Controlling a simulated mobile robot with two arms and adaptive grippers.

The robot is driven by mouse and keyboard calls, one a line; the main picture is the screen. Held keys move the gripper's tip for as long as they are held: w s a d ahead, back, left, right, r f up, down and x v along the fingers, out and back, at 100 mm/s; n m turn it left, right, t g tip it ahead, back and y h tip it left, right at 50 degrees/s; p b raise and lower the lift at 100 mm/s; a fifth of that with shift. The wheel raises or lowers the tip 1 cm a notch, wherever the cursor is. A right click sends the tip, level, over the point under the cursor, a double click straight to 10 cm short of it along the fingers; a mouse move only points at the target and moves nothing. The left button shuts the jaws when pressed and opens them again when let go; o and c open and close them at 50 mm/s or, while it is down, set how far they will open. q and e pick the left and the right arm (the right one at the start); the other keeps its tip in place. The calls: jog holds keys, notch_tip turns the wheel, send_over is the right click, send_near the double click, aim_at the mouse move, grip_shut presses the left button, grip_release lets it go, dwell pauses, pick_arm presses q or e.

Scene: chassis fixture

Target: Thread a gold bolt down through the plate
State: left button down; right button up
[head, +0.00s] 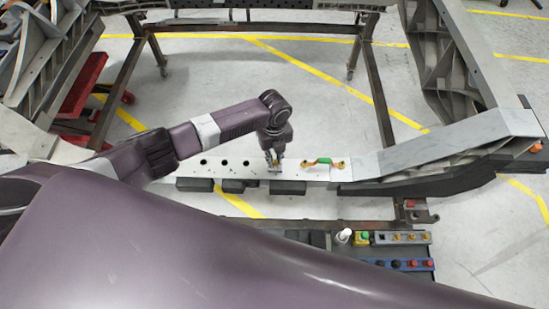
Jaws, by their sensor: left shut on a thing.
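The light metal plate (232,175) lies lengthwise across the chassis fixture, with several dark round holes in its left part. My left gripper (274,166) points down over the middle of the plate, right of the open holes. It is shut on a small gold bolt (271,157), mostly hidden by the fingers. I cannot tell whether the bolt's tip is in a hole or just above it. More gold bolts (397,237) stand in a grey holder at the lower right. My right gripper is out of view.
A green and orange part (322,161) with gold ends sits on the plate, right of my left gripper. A blue holder (376,263) with red and dark knobs lies below the grey holder (428,238). Dark blocks (288,188) sit under the plate's front edge. Fixture beams rise left and right.

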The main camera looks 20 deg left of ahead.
pick_arm(q)
jog(key=c, duration=1.8)
grip_release()
jog(key=shift+s+f, duration=0.2)
jog(key=shift+f, duration=0.05)
jog(key=shift+w+r, duration=0.1)
jog(key=shift+r, duration=0.05)
jog(key=shift+r, duration=0.15)
notch_tip(320, 180, up, 2)
jog(key=shift+w+r+p, duration=0.1)
jog(key=shift+r+p, duration=0.05)
jog(key=shift+p, duration=1.05)
